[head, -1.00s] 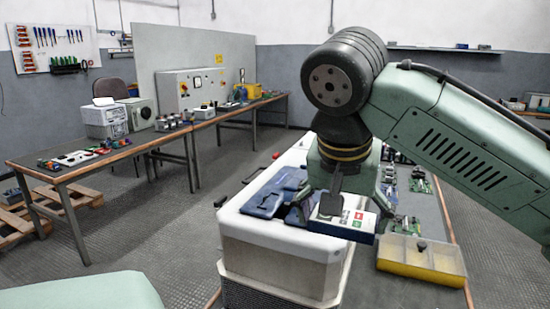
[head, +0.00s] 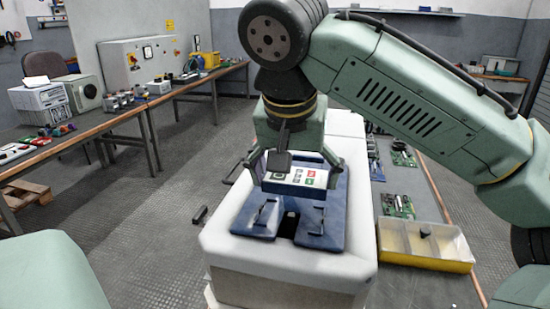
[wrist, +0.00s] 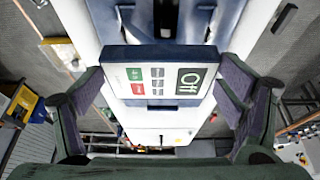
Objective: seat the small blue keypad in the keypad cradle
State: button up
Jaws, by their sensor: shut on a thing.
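The small blue keypad (head: 300,178) has a white face with coloured keys and blue sides. My gripper (head: 296,172) is shut on it by its two sides. The keypad also shows in the wrist view (wrist: 158,84), face toward the camera and slightly turned, between both finger pads. The blue keypad cradle (head: 325,222) lies on top of a white cabinet. Its two front arms, with a dark gap between them, show below the keypad in the head view. The keypad overlaps the cradle's middle, hiding it; I cannot tell whether they touch.
The white cabinet (head: 290,268) stands beside a bench. A yellow divided tray (head: 425,245) and green circuit boards (head: 398,205) lie on the bench to the right. A long table (head: 130,105) with equipment runs at the left. The floor between is mostly clear.

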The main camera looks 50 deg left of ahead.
aim_at(291, 216)
jog(key=shift+w+a, duration=0.1)
jog(key=shift+a, duration=0.45)
jog(key=shift+d+f+b, duration=0.1)
jog(key=shift+f+b, duration=0.35)
jog(key=shift+f, duration=0.1)
jog(key=shift+f+b, duration=1.6)
jog(key=shift+f, duration=0.5)
jog(key=shift+f+b, duration=0.5)
jog(key=shift+f, duration=0.3)
jog(key=o, duration=1)
jog(key=shift+o, duration=0.2)
